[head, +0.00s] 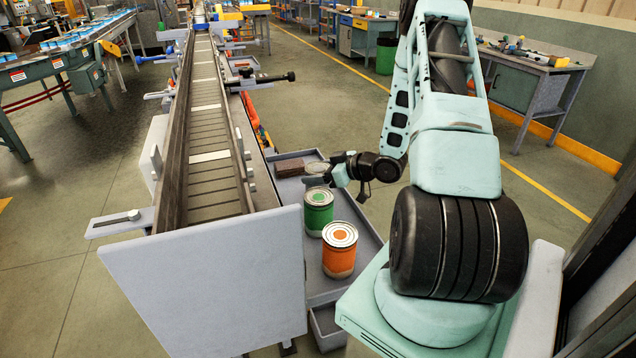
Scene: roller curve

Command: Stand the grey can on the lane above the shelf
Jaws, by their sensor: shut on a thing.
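The lane (208,178) is a long slatted conveyor track running away from me on the left, between raised side rails. The shelf (373,240) is a grey tray lower down on the lane's right side. My gripper (334,172) is over the far part of the shelf, to the right of the lane. It is shut on a small pale grey thing, which seems to be the grey can (317,168). Only a little of the can shows, so its tilt and whether it touches the shelf cannot be told.
A green can (319,211) and an orange can (339,250) stand upright on the shelf. A brown block (290,168) lies near the gripper. A large grey panel (215,290) closes the lane's near end. A black-tipped rod (268,79) juts right from the lane farther back.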

